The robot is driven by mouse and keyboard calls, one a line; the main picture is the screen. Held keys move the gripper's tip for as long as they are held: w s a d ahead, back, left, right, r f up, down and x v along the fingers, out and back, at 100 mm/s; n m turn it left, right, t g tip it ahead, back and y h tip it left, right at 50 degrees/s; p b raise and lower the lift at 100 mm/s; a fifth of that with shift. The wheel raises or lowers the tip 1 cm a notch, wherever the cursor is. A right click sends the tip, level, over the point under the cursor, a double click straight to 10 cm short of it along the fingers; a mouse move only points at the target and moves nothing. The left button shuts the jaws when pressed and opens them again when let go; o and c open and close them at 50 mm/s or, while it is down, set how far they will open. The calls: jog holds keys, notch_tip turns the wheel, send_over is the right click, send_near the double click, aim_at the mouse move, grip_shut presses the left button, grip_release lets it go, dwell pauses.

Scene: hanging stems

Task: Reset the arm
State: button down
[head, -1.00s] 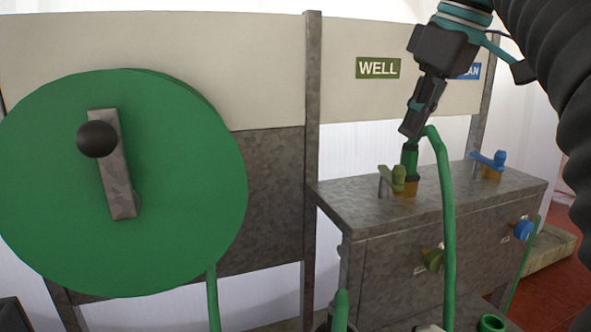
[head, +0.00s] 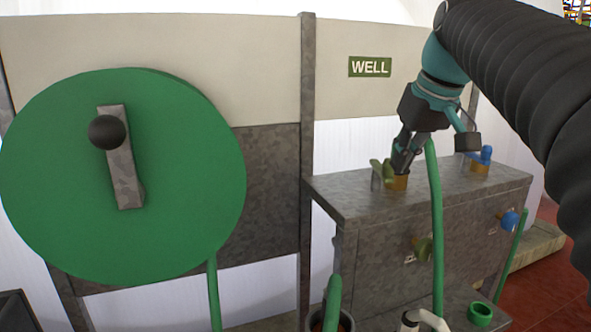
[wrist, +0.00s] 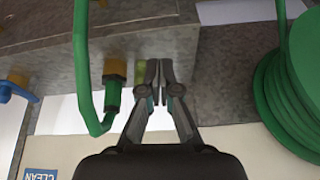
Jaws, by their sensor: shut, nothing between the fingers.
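My gripper (head: 401,165) is shut and empty, pointing down just above the top of the grey metal cabinet (head: 345,202). Its fingertips also show in the wrist view (wrist: 160,66), beside the olive lever (wrist: 142,78), which is partly behind them. I cannot tell if they touch it. A green hose (head: 436,225) hangs down in front of the cabinet. In the wrist view its dark green end (wrist: 112,96) sits at a brass fitting (wrist: 115,70), left of and apart from the fingers. In the head view that end is hidden by my gripper.
The green WELL sign (head: 370,67) is on the back panel. A blue lever (head: 484,155) stands to the right on the cabinet. Olive (head: 422,249) and blue (head: 508,221) knobs are on its front. A large green reel (head: 170,190) with a crank stands left.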

jog(key=s+a+f+m, duration=0.1)
jog(key=s+f, duration=0.8)
jog(key=f, duration=0.4)
jog(key=s+a+f+m+t+h, duration=0.1)
jog(key=s+f+m, duration=0.1)
jog(key=s+f, duration=0.8)
notch_tip(320, 180, down, 4)
jog(key=shift+r+h, duration=0.1)
jog(key=shift+h, duration=0.2)
jog(key=shift+s+a, duration=0.1)
jog(key=shift+a, duration=0.1)
